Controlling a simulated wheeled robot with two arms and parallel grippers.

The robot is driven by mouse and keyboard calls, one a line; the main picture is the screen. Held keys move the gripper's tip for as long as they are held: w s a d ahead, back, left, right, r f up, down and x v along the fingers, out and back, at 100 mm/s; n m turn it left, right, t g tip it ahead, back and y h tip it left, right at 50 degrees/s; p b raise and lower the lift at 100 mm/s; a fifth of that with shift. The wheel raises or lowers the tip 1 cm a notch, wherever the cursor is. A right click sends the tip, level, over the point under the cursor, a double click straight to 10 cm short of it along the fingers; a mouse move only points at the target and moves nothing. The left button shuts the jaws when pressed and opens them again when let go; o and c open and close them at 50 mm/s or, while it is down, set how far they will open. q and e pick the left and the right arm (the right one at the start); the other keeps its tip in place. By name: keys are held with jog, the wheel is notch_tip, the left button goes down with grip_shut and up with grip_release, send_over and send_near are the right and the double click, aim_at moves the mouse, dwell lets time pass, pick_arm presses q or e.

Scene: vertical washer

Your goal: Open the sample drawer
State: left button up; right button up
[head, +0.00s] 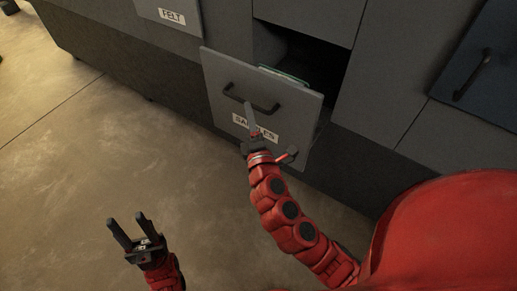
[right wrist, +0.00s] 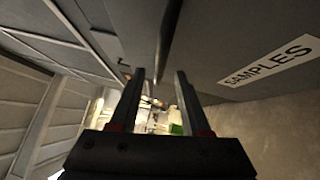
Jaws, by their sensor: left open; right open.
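The sample drawer (head: 222,82) is a grey drawer front with a white "SAMPLES" label (head: 254,128). It stands out from the cabinet, with its dark interior showing behind it. Its black bar handle (head: 238,97) is above the label. My left gripper (head: 128,226) is open and empty above the floor.
A green-edged item (head: 283,74) shows in the drawer. A closed "FELT" drawer (head: 168,13) is at upper left and a blue front with a black handle (head: 472,75) at right.

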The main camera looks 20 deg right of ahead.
jog(key=s+a+f+p, duration=0.1)
jog(key=s+p, duration=0.1)
jog(key=s, duration=1)
jog(key=shift+s+a+f, duration=0.2)
jog(key=shift+s+f, duration=0.05)
jog(key=shift+f, duration=0.15)
